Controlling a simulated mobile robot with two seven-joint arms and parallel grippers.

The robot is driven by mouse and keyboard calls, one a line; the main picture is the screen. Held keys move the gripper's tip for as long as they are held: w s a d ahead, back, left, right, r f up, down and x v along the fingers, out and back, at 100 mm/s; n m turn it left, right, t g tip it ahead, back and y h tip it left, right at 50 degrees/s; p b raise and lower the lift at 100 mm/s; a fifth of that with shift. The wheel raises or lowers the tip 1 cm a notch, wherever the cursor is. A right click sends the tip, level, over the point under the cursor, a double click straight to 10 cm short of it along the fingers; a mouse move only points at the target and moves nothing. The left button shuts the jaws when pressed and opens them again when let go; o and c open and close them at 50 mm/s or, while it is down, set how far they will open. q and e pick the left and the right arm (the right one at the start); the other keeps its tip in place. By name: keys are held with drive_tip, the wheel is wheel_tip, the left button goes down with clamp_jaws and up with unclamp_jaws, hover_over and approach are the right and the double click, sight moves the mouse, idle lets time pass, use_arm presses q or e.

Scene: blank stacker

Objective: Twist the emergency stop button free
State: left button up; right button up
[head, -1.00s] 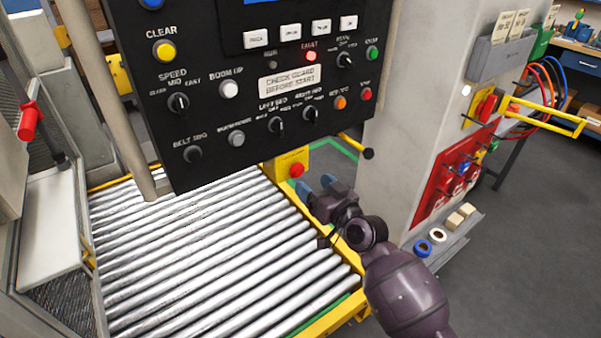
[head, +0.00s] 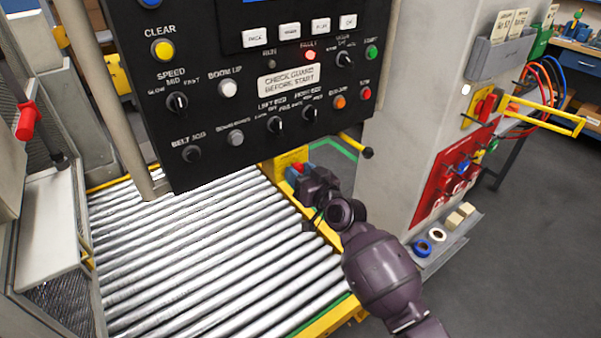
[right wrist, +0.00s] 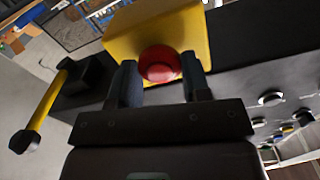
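The emergency stop button is a red round knob (head: 298,166) on a yellow box (head: 287,157) below the control panel. In the right wrist view the red knob (right wrist: 159,65) sits on the front of the yellow box (right wrist: 155,28). My right gripper (head: 300,171) is at the knob, its blue-grey fingers on either side of it. In the right wrist view the right gripper's fingers (right wrist: 160,78) stand apart with the knob between their tips. They look very close to its sides; firm contact does not show. My left gripper is out of view.
The black control panel (head: 210,110) hangs above the box. A yellow lever with a black knob (head: 368,153) sticks out right of the box. The roller conveyor (head: 190,250) lies below left, with a yellow rail along its edge. A grey column (head: 415,110) stands right.

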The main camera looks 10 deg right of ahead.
drive_tip(key=c, duration=0.4)
drive_tip(key=shift+o, duration=0.2)
drive_tip(key=m+p, duration=0.1)
drive_tip(key=m, duration=0.3)
drive_tip(key=shift+m, duration=0.9)
